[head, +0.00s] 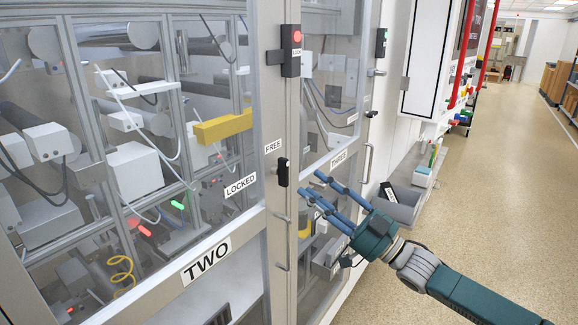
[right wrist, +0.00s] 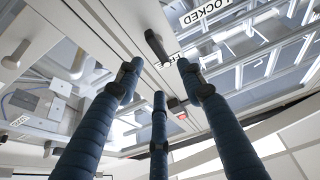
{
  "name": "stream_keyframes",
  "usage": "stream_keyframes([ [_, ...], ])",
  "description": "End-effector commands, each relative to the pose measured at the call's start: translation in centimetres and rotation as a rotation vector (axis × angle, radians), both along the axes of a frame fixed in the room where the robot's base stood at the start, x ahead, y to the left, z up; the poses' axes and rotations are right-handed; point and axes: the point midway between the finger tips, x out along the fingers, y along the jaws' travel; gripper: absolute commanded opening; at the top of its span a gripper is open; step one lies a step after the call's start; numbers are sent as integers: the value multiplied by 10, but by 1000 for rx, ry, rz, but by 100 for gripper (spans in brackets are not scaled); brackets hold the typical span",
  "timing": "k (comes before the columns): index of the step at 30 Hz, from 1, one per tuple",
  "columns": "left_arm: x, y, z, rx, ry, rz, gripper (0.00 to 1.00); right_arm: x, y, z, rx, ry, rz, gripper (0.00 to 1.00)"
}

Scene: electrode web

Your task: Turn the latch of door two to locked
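Door two, with its sign TWO (head: 206,257), is a framed clear panel at the left in the head view. Its black latch (head: 283,171) stands about upright on the post at the door's right edge. The FREE label (head: 273,146) is just above and left of the latch, and the LOCKED label (head: 240,185) is to its left. The latch (right wrist: 157,45) and the LOCKED label (right wrist: 210,10) also show in the right wrist view. My right gripper (head: 318,188) is open and empty, its three fingers spread, right of the latch and apart from it. My left gripper is out of view.
A black box with a red light (head: 291,50) is on the post above the latch. A door pull (head: 282,243) is below it. Door THREE (head: 338,159) lies behind my fingers. A grey bin (head: 400,208) is beyond my gripper. The floor (head: 480,190) at right is clear.

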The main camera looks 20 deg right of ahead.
Motion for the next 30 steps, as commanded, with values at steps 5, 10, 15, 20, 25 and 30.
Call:
stream_keyframes([
  [5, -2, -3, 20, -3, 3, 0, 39, 27, 21, 20, 3, -3, -1, 39],
  [10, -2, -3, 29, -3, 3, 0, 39, 45, 34, 27, 2, -1, -2, 39],
  [15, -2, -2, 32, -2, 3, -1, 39, 54, 41, 29, -1, 0, -1, 39],
  [20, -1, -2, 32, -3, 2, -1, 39, 55, 42, 28, -1, 0, -1, 39],
  [25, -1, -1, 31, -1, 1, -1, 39, 55, 42, 28, -1, 0, -1, 31],
  [30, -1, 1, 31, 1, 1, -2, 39, 54, 42, 29, 0, 0, -1, 0],
])
